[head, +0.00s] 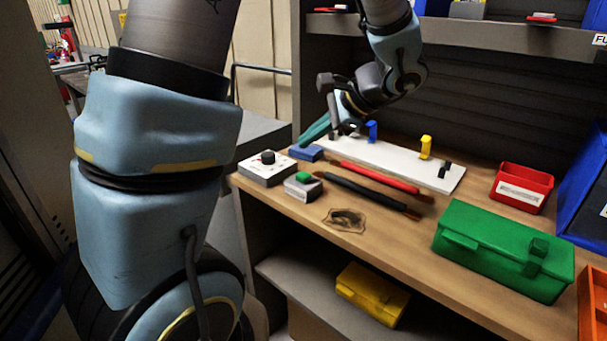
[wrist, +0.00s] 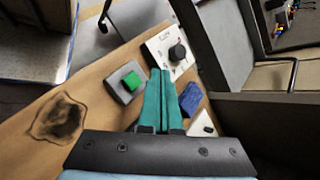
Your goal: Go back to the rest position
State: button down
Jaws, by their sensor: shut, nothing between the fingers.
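My gripper (head: 316,133) has teal fingers and hangs above the left end of the workbench, near a blue block (head: 306,153). In the wrist view the two fingers (wrist: 165,75) lie together, shut with nothing between them.
A white board (head: 390,165) with blue and yellow clips lies behind red (head: 375,177) and black (head: 365,193) tools. A green toolbox (head: 505,250), red bin (head: 522,187) and dark stain (head: 345,219) are on the bench. A shelf (head: 450,30) hangs above; a yellow case (head: 372,293) sits below.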

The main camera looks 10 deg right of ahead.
jog(key=s+a+f+n+g+h, duration=0.1)
jog(key=s+a+f+n+h, duration=0.2)
jog(key=a+n, duration=0.4)
jog(key=s+a+f+n+g+h, duration=0.2)
jog(key=s+a+f+n+h, duration=0.2)
jog(key=a+n, duration=0.3)
jog(key=shift+f+n+g+h, duration=0.3)
jog(key=shift+f+n+h, duration=0.1)
jog(key=shift+n, duration=0.1)
jog(key=shift+s+a, duration=0.1)
dwell(0.6)
